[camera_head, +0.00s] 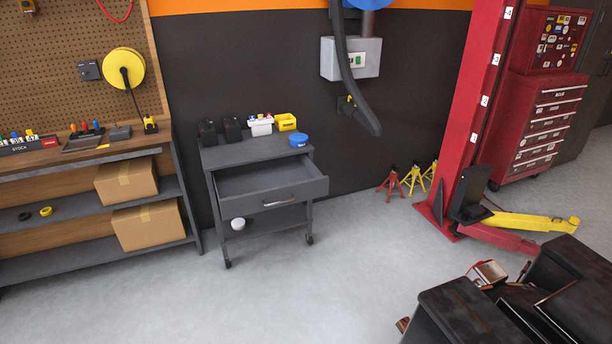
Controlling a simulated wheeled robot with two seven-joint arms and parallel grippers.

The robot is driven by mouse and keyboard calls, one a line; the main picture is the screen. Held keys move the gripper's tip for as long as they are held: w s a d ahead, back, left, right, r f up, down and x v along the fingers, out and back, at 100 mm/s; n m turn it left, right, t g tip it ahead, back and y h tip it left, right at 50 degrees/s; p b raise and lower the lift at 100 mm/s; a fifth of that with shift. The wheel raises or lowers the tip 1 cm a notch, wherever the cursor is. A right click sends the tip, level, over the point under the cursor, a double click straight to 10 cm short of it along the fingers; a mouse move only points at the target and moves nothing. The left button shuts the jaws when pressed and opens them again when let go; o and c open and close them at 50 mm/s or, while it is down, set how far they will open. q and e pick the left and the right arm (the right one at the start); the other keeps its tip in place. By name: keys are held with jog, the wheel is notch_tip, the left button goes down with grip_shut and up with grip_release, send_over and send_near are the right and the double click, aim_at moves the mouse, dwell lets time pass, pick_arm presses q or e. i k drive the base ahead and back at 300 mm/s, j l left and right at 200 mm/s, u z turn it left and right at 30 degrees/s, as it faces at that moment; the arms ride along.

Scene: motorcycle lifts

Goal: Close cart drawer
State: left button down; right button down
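The grey cart (246,152) stands on casters against the dark wall, left of the middle of the head view. Its single top drawer (272,190) is pulled out toward me, and the inside that shows looks empty. The drawer front carries a slim metal handle (278,200). On the cart top are two black items, a white bin (260,125), a yellow bin (286,122) and a blue round container (298,140). A small white container (238,224) sits on the lower shelf. I can make out neither of my grippers in this view.
A workbench (88,161) with cardboard boxes stands left of the cart. Jack stands (412,180), a red lift post (478,115) and a red tool chest (540,125) are to the right. Unclear dark shapes fill the lower right corner. The floor (310,285) before the cart is clear.

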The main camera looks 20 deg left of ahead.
aim_at(243, 190)
jog(key=i+j+z, duration=0.3)
jog(key=i+j, duration=0.75)
jog(key=j, duration=0.15)
